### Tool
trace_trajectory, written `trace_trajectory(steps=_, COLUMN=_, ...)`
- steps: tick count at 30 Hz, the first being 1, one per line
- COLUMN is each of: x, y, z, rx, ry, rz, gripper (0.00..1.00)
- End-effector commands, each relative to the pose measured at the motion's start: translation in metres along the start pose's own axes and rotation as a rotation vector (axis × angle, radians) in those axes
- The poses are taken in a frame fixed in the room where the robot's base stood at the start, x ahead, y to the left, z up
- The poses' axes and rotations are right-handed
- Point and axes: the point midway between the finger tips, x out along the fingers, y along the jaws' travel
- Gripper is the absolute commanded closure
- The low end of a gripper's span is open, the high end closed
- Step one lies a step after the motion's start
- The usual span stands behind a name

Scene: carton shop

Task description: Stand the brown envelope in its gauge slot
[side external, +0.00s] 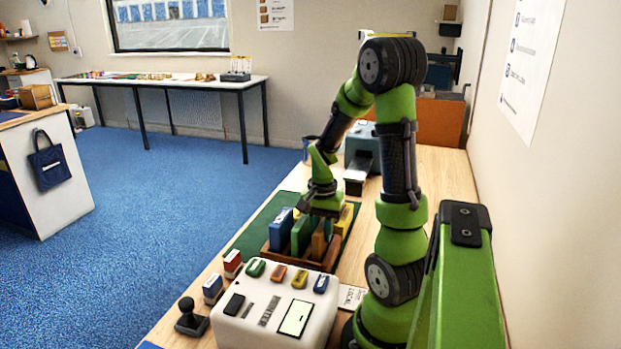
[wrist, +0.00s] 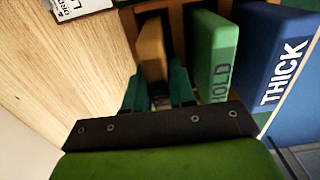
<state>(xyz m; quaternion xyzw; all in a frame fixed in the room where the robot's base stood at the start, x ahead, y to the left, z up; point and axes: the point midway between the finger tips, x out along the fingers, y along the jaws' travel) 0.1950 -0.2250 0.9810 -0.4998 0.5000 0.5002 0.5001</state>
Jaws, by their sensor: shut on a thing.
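The brown envelope (side external: 319,243) stands roughly upright at the wooden gauge rack (side external: 290,262), beside the green block. In the wrist view the brown envelope (wrist: 151,45) runs in between the fingers of my gripper (wrist: 159,88). My gripper (side external: 323,208) is shut on its upper part, low over the rack. I cannot tell whether the envelope's lower edge is seated in a slot, as the rack's front wall and the fingers hide it.
A green block (wrist: 214,50) marked "HOLD" and a blue block (wrist: 272,65) marked "THICK" stand close beside the envelope. A white box with buttons (side external: 275,312) sits in front of the rack. Small stamps (side external: 213,288) stand to the left.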

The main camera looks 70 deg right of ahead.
Motion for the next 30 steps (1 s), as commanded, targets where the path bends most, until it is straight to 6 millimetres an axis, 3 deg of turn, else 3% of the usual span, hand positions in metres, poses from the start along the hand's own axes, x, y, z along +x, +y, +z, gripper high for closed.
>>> trace_trajectory(steps=7, x=-0.004, y=-0.001, z=-0.001, rx=0.000, ry=0.002, rz=-0.002, gripper=1.00)
trace_trajectory(steps=30, x=-0.047, y=0.000, z=0.000, rx=-0.001, ry=0.002, rz=-0.002, gripper=1.00)
